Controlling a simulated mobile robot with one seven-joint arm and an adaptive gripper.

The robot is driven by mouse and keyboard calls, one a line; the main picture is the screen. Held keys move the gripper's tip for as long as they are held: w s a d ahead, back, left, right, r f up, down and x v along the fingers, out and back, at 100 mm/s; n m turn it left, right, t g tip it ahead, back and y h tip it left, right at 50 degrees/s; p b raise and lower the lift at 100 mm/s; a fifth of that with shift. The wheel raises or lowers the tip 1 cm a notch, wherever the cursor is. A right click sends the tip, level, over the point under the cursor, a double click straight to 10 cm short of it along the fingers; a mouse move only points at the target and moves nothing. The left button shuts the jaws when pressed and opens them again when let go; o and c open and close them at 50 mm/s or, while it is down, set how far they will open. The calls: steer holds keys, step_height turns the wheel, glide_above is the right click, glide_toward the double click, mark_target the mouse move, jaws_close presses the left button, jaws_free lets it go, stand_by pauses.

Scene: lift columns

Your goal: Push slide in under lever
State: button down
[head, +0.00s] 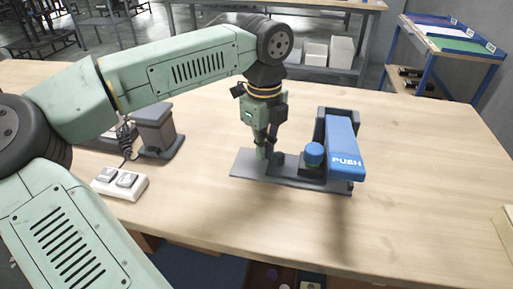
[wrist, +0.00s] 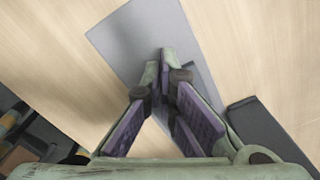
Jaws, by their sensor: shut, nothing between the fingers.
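The lever device stands on the table with a flat grey base plate (head: 250,165). The blue lever (head: 342,148), marked PUSH, is at its right end. A blue round piece with a green lower part (head: 314,155) sits just left of the lever. A small dark knob (head: 280,158) is left of that; I cannot tell which piece is the slide. My gripper (head: 267,157) is shut and empty, pointing down over the plate, close to the left of the dark knob; contact is unclear. In the wrist view my gripper (wrist: 164,62) is over the plate (wrist: 125,40).
A grey box on a dark base (head: 155,130) and a white two-button switch box (head: 120,182) with a cable are at the left. The table (head: 420,215) is clear on the right and at the front. A dark slab (wrist: 270,130) shows in the wrist view.

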mark_target(277, 153)
steer(key=shift+s+d+b, duration=0.25)
steer(key=shift+s+d, duration=0.05)
steer(key=shift+d, duration=0.6)
steer(key=shift+s+d+b, duration=0.25)
steer(key=shift+d, duration=0.6)
steer(key=shift+a, duration=0.25)
steer(key=shift+r, duration=0.1)
steer(key=shift+r+p, duration=1.65)
steer(key=shift+r, duration=1.3)
